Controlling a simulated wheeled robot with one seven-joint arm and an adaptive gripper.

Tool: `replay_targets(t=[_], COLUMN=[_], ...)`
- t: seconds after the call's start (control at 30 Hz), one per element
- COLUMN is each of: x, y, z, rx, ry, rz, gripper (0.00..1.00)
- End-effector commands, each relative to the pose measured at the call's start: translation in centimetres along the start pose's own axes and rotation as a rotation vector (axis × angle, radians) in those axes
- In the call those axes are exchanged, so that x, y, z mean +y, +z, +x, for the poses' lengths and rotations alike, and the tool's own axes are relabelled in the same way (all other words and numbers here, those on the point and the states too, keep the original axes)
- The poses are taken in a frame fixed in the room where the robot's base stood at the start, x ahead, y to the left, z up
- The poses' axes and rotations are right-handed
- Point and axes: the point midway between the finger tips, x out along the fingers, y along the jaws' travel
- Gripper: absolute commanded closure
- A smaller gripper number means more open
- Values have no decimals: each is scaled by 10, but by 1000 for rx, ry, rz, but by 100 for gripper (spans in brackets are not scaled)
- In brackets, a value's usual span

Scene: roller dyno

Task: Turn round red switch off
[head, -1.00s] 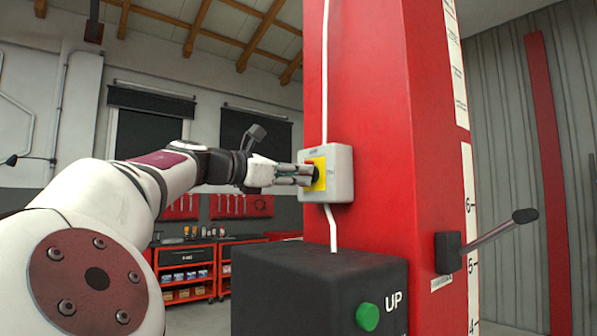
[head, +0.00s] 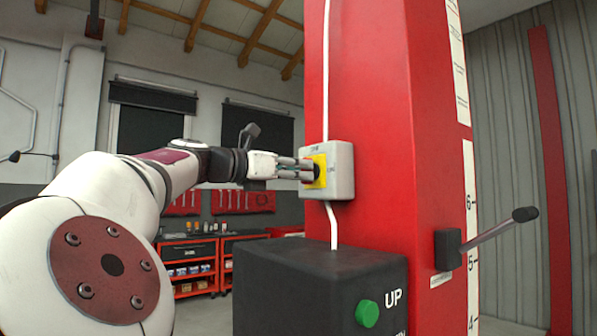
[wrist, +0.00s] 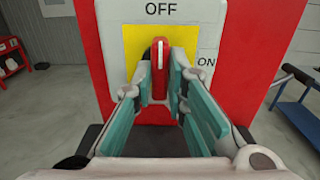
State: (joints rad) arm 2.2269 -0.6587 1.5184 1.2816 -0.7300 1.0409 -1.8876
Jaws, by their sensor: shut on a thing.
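The round red switch (wrist: 160,68) sits on a yellow plate (wrist: 131,45) on a pale grey box. In the wrist view its red handle is upright, with its white mark pointing up towards the word OFF; ON is printed to the right. The switch box (head: 343,172) is fixed to the red column in the head view, where the fingers mostly hide the knob. My gripper (wrist: 161,88) has its teal-lined fingers on either side of the handle, shut on it. The gripper (head: 305,171) also shows at the box in the head view.
The red column (head: 395,130) stands behind the switch. A black box (head: 290,290) with a green UP button (head: 367,313) is below, and a lever (head: 500,225) sticks out to the right. Red tool cabinets (head: 190,265) stand far back.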

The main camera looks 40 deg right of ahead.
Motion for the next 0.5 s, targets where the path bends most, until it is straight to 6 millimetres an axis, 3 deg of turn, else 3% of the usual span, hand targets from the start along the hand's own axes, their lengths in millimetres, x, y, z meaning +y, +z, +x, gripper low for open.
replay_targets(t=[0.13,0.17,0.23,0.5], x=[0,0,0,0], y=[-2,-2,-1,0], z=[0,0,0,0], rx=[2,2,2,1], ry=[-2,-2,-2,-1], rz=[-3,-3,-3,-1], gripper=[100,80,67,67])
